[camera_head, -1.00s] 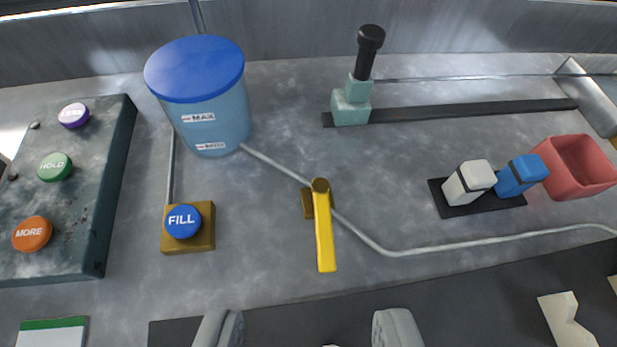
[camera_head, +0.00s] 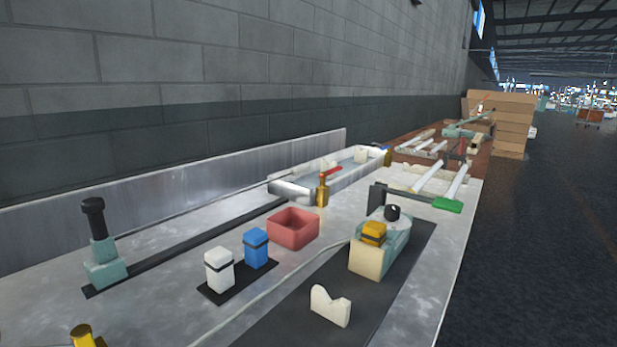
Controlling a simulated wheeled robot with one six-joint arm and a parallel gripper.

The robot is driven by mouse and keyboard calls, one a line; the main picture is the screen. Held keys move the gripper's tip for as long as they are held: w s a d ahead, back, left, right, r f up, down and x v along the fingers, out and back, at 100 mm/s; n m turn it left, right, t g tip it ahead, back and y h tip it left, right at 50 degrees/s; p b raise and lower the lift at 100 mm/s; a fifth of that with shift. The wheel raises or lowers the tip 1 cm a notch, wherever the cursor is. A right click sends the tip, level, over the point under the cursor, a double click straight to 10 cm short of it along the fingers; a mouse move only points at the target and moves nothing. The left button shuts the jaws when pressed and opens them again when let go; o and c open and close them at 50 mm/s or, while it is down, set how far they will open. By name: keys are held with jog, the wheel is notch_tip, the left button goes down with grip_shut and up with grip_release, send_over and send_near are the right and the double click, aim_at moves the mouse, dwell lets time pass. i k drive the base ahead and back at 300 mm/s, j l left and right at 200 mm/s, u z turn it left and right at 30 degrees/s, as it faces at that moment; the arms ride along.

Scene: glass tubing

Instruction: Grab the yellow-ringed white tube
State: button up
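Several white tubes lie toward the far end of the bench. One white tube (camera_head: 430,179) and another white tube (camera_head: 458,183) lean side by side on a pale rack (camera_head: 405,180); a green piece (camera_head: 447,205) is at the near end of one. More white tubes (camera_head: 416,138) lie on the brown table beyond. They are too small to make out a yellow ring on any. My gripper is out of view, so its state and its hold are hidden.
On the bench are a red bin (camera_head: 293,228), a white block (camera_head: 219,269), a blue block (camera_head: 255,247), a teal machine with a yellow block (camera_head: 374,233), a notched cream block (camera_head: 330,306) and a black-handled teal slider (camera_head: 103,255). Open dark floor (camera_head: 540,230) lies right of the bench.

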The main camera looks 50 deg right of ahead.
aim_at(416, 187)
jog(key=z, duration=1.9)
jog(key=i+l, duration=1.05)
jog(key=i, duration=0.3)
jog(key=i+l, duration=0.55)
jog(key=i+l+z, duration=0.05)
jog(key=i, duration=0.05)
